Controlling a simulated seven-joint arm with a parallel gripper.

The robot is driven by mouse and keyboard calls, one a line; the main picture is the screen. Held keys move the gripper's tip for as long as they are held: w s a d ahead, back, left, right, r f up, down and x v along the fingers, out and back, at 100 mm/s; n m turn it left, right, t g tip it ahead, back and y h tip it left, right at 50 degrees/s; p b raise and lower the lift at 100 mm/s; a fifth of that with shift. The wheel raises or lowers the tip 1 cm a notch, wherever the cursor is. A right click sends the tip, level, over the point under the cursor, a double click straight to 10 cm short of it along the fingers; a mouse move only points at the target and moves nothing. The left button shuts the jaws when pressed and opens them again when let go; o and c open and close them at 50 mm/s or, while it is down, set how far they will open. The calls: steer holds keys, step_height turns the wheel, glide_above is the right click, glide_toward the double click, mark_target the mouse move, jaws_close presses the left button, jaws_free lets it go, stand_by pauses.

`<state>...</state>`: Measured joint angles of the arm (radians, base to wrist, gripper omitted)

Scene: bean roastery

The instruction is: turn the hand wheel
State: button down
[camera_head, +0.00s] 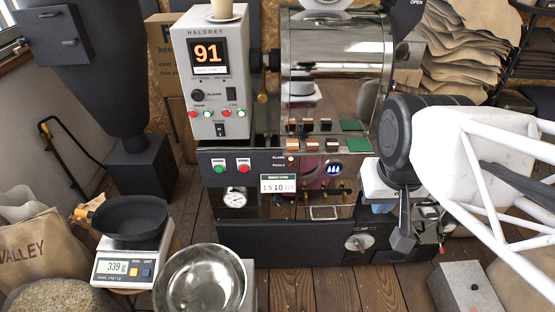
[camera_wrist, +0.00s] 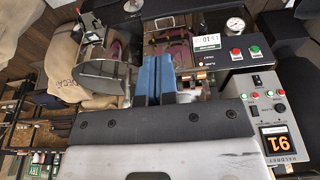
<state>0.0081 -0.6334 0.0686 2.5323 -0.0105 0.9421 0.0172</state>
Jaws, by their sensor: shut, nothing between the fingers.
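A small round metal wheel with a knob (camera_head: 359,242), which looks like the hand wheel, sits low on the front of the roasting machine (camera_head: 290,225). My forearm and wrist hide part of the machine's right end.
A grey control box (camera_head: 219,75) reading 91 stands left of the shiny drum (camera_head: 337,45). A scale with a black pan (camera_head: 130,255) and a steel bowl (camera_head: 203,280) stand at front left. A grey box (camera_head: 466,290) is at lower right. The floor before the machine is clear.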

stand_by(0.3)
steer(key=c, duration=0.9)
jaws_free()
steer(key=shift+o, duration=1.1)
steer(key=shift+w+r, duration=0.2)
steer(key=shift+w, duration=0.15)
steer(key=shift+o, duration=0.5)
steer(key=w+r+t, duration=0.2)
steer(key=w+r, duration=0.2)
steer(key=w, duration=0.7)
steer(key=w+r+t, duration=0.3)
steer(key=w+r, duration=0.2)
steer(key=w, duration=0.6)
steer(key=w+r+t, duration=0.3)
steer(key=w+r, duration=0.2)
steer(key=w, duration=0.6)
steer(key=w+r+t, duration=0.3)
steer(key=w+r, duration=0.1)
steer(key=w, duration=0.7)
steer(key=w+r+t, duration=0.4)
steer(key=w+r, duration=0.1)
steer(key=w, duration=0.7)
steer(key=shift+w+a+r+n, duration=0.15)
steer(key=shift+a+n, duration=0.05)
steer(key=shift+n, duration=0.2)
steer(key=shift+w, duration=0.1)
steer(key=shift+w, duration=3.8)
